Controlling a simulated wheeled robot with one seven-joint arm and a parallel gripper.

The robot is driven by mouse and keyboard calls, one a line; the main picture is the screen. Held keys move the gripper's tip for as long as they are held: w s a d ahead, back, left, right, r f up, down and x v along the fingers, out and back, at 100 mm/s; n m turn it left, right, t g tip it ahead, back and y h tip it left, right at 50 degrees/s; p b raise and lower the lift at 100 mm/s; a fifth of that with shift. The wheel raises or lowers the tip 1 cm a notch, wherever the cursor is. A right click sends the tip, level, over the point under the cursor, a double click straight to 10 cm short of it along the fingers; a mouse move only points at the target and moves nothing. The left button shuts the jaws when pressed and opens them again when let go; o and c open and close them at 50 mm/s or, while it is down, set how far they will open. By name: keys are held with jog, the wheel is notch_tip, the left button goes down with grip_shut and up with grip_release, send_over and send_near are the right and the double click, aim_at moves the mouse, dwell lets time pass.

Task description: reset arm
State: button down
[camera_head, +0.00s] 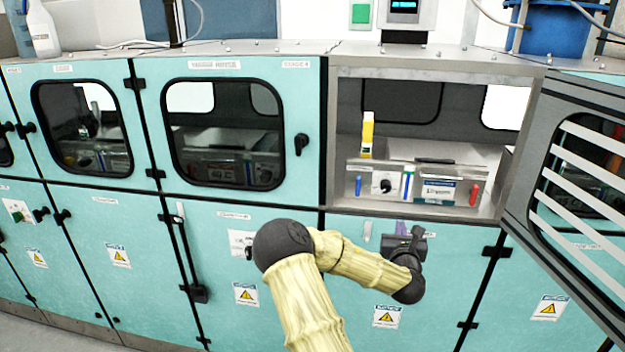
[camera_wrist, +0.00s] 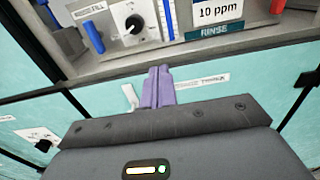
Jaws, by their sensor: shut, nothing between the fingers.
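My arm, in a cream cover with dark joints, reaches up from the bottom of the head view. My gripper (camera_head: 415,236) is in front of the teal lower doors, below the open compartment. In the wrist view the purple-grey fingers (camera_wrist: 158,87) are together with nothing between them. The open compartment (camera_head: 340,150) holds a clear-fronted module (camera_head: 440,165) with a black knob, blue and red levers and a label. The wrist view shows the knob (camera_wrist: 133,24), a "10 ppm" label and a "RINSE" label above the fingers.
A yellow and white bottle (camera_head: 367,135) stands upright on the module's left. The compartment's door (camera_head: 590,170) is swung open to the right. Closed windowed doors (camera_head: 230,130) line the left. A white bottle (camera_head: 42,30) and blue container (camera_head: 550,28) stand on top.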

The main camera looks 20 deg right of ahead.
jog(key=s+a+f+m+g+y, duration=0.3)
jog(key=s+a+f+m+g, duration=0.55)
jog(key=m, duration=1.15)
jog(key=s+a+r+m+g+y, duration=0.2)
jog(key=s+a+m, duration=0.3)
jog(key=a, duration=0.6)
jog(key=s+a+r+m+g+y, duration=0.2)
jog(key=s+a+m, duration=0.3)
jog(key=s+a, duration=0.5)
jog(key=shift+s+a+r+m+g+y+p, duration=0.25)
jog(key=shift+a+m+g+y+p, duration=0.15)
jog(key=shift+y, duration=0.3)
jog(key=shift+w, duration=0.15)
